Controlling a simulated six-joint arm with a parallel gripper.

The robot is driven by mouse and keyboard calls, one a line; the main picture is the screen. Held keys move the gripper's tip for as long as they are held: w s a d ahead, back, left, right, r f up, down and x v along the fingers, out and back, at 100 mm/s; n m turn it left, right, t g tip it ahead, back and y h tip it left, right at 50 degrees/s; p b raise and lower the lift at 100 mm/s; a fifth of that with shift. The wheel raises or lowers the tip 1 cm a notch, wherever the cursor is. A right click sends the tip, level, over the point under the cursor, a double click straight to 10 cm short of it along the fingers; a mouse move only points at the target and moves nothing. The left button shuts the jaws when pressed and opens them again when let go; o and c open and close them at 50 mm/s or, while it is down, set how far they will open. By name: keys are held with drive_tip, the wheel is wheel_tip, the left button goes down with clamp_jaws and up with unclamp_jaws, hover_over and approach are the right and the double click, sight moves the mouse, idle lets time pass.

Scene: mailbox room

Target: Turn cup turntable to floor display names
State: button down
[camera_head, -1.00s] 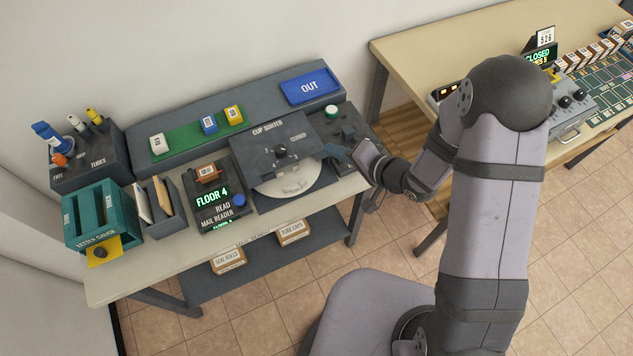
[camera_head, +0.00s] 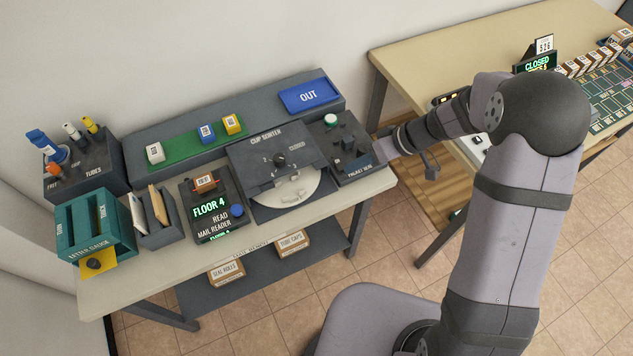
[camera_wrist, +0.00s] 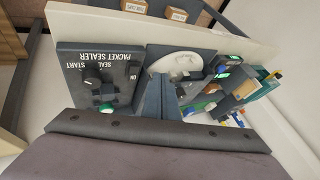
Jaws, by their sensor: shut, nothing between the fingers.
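The cup sorter (camera_head: 272,150) stands on the mail bench, with a dark knob (camera_head: 279,160) and the numeral 2 beside it on its top plate. The pale round turntable (camera_head: 285,195) shows at its front, partly under the plate; it also shows in the wrist view (camera_wrist: 180,62). The mail reader (camera_head: 207,225) to its left has a lit display reading FLOOR 4 (camera_head: 209,207). My gripper (camera_head: 362,157) is over the packet sealer, right of the turntable and apart from it. Its fingers (camera_wrist: 159,97) look together and empty in the wrist view.
The packet sealer (camera_head: 340,150), with raised knobs, adjoins the cup sorter's right side. Left are a letter gauge (camera_head: 95,228), a letter holder (camera_head: 158,230) and a tubes box (camera_head: 92,165). A blue OUT tray (camera_head: 310,93) sits behind. A second table (camera_head: 440,55) stands right.

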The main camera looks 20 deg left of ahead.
drive_tip(key=shift+a+f, duration=0.1)
drive_tip(key=shift+f, duration=0.05)
approach(310, 187)
drive_tip(key=f, duration=0.1)
drive_tip(key=w+f, duration=0.1)
drive_tip(key=a+f, duration=0.1)
drive_tip(key=f, duration=0.1)
drive_tip(key=shift+w+a+p, duration=0.1)
drive_tip(key=shift+w+p, duration=0.05)
drive_tip(key=shift+p, duration=0.15)
drive_tip(key=shift+s+a+r+p, duration=0.15)
drive_tip(key=shift+s+a+p, duration=0.2)
drive_tip(key=shift+s+a, duration=1)
drive_tip(key=shift+s, duration=0.25)
